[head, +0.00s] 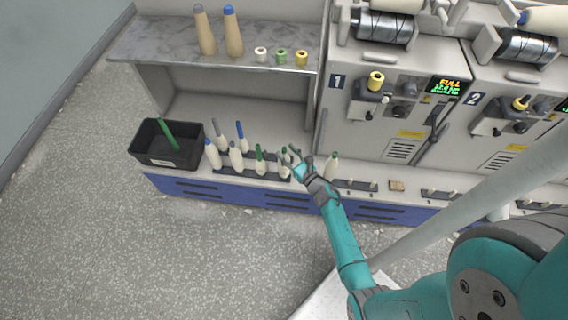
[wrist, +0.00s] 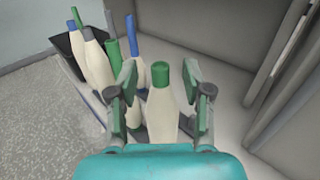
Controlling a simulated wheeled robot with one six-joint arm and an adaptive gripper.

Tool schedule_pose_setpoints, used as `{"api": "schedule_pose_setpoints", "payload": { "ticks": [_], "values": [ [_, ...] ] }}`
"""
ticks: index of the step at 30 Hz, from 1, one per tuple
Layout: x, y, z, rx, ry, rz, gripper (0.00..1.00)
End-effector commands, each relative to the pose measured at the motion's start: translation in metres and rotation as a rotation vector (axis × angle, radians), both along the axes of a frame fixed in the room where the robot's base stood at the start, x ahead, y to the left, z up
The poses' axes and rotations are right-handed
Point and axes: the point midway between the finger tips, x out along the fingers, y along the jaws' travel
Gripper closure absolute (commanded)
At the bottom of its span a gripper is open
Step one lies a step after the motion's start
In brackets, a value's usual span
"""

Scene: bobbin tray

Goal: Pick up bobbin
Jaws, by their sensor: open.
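In the wrist view a white bobbin with a green top (wrist: 162,105) stands between the two spread fingers of my gripper (wrist: 160,92); I see a gap on both sides of it. In the head view my gripper (head: 300,166) is over the right end of a dark tray (head: 228,172) and hides part of the bobbins there. Several white bobbins with blue, grey or green tops stand in the tray, such as a blue-topped one (head: 213,153) and a green-topped one (head: 260,160). Another green-topped bobbin (head: 333,166) stands right of my gripper.
A black bin (head: 165,160) with a green tube in it stands left of the tray. A shelf (head: 165,38) above holds two tan cones (head: 233,32) and small spools. The winding machine (head: 400,120) rises to the right. The floor in front is clear.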

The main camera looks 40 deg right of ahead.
Motion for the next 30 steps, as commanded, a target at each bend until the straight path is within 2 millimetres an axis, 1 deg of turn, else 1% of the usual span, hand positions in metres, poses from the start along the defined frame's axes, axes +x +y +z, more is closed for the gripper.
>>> {"api": "schedule_pose_setpoints", "payload": {
  "ticks": [1, 4, 11, 12, 14, 15, 17, 18, 30],
  "values": [
    [0.009, -0.001, 0.001, 0.000, -0.002, 0.003, 0.50],
    [0.019, -0.002, 0.000, 0.001, -0.001, 0.001, 0.50],
    [0.021, -0.003, 0.000, 0.001, 0.000, -0.001, 0.50],
    [0.021, -0.003, 0.000, 0.001, 0.000, -0.001, 0.55],
    [0.021, -0.003, 0.000, 0.001, 0.000, -0.001, 0.70],
    [0.021, -0.003, 0.000, 0.001, 0.000, -0.001, 0.80],
    [0.021, -0.003, 0.000, 0.001, 0.000, 0.000, 0.95],
    [0.021, -0.003, 0.000, 0.001, 0.000, 0.000, 1.00],
    [0.021, -0.003, 0.001, 0.001, -0.001, 0.000, 1.00]
  ]
}}
